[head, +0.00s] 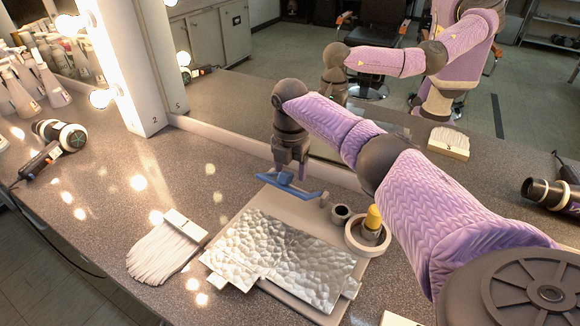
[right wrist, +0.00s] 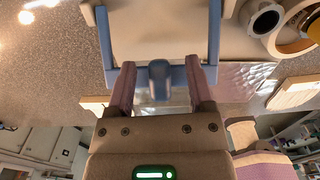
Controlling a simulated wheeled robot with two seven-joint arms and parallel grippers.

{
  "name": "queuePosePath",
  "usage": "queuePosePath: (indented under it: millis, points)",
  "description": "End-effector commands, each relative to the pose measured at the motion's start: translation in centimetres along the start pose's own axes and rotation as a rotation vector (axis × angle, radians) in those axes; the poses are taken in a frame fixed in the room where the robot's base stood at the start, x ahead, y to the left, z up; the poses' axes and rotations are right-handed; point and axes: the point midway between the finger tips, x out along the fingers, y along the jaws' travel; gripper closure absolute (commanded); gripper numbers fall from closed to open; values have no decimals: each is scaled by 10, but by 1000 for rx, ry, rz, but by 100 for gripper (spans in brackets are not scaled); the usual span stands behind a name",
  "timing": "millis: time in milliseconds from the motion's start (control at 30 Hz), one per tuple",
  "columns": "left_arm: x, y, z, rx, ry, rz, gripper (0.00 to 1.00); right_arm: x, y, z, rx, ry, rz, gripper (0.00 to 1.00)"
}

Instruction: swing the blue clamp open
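The blue clamp (head: 304,192) lies along the back edge of a pale board (head: 269,200), near the mirror. In the right wrist view the clamp (right wrist: 103,38) is a U-shaped frame with two side arms, a crossbar and a short rounded tab. My right gripper (head: 288,172) is over the clamp, pointing down. In the right wrist view its fingers (right wrist: 160,88) stand apart on either side of the tab, with a gap showing on each side. Its fingertips partly hide the crossbar. My left gripper is not in view.
Crinkled silver foil (head: 290,258) covers the board's front. A dark-mouthed cup (head: 341,213) and a round holder (head: 357,247) with a yellow-topped item (head: 373,219) stand right of the clamp. A white brush (head: 160,252) lies left. The mirror (head: 230,110) rises close behind.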

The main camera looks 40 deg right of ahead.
Motion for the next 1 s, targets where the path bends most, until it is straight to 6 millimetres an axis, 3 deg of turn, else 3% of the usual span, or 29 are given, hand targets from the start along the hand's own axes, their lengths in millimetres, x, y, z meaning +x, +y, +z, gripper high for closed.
queuePosePath:
  millis: [367,800,1000]
  points:
    - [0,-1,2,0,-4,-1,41,-1,1,0,-1,1,2,32]
    - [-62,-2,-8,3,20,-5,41,-70,1,-1,-1,1,4,32]
    - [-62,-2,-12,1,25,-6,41,-71,0,0,-1,2,2,32]
